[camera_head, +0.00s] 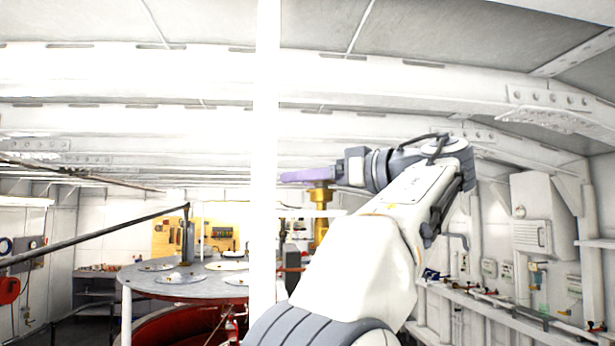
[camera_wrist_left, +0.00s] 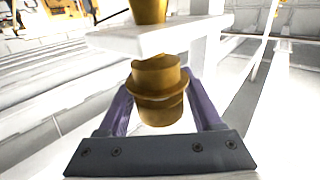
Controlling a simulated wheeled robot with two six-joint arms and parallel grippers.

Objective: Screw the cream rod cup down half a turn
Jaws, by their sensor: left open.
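A brass-coloured stepped cup-like fitting (camera_head: 320,196) stands above a white plate (camera_head: 296,213) in the head view. In the left wrist view, the fitting (camera_wrist_left: 157,78) lies between the two purple fingers of my left gripper (camera_head: 304,176). The fingers are open, one on each side of it; I cannot tell whether either touches. A further brass-coloured part (camera_head: 321,231) shows on the other side of the plate. I see no part that is clearly cream. The inside of the fitting is hidden. My right gripper is not in view.
A white post (camera_head: 266,120) stands left of my left gripper and cuts the head view. A round grey-topped table (camera_head: 205,281) with a red base is at lower left. A dark rod (camera_head: 100,236) slants in from the left. Wall boxes and a shelf are at right.

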